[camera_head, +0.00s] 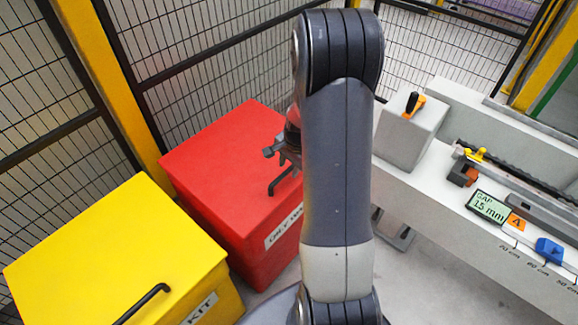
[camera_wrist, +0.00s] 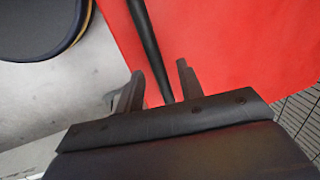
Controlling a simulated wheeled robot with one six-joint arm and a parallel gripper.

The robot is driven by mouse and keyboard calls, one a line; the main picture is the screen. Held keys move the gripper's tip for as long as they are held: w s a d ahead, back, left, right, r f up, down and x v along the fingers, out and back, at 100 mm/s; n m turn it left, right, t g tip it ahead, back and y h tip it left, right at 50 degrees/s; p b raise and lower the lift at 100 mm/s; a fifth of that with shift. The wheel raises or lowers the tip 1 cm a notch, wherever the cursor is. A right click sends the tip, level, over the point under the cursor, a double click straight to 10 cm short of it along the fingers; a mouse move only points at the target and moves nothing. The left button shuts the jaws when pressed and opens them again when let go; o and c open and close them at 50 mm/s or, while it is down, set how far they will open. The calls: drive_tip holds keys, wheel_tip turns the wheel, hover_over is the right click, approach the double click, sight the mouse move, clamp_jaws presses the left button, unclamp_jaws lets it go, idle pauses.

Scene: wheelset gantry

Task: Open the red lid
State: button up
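The red lid (camera_head: 215,150) tops a red box and lies flat and closed. It also fills much of the wrist view (camera_wrist: 230,50). Its black bar handle (camera_head: 284,180) stands near the front edge, and in the wrist view the handle (camera_wrist: 148,45) runs down between the two fingers. My gripper (camera_head: 276,152) is just above the handle, partly hidden by my arm in the head view. In the wrist view my gripper (camera_wrist: 158,82) is open, with a gap on each side of the handle. Whether the fingers touch it cannot be told.
A yellow box (camera_head: 120,250) with a black handle stands left of the red box. A mesh fence (camera_head: 210,45) with yellow posts runs behind. A grey bench (camera_head: 450,190) with a gauge display is at right.

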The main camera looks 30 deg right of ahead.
drive_tip(key=shift+f, duration=0.15)
drive_tip(key=shift+c, duration=0.2)
clamp_jaws()
idle(0.4)
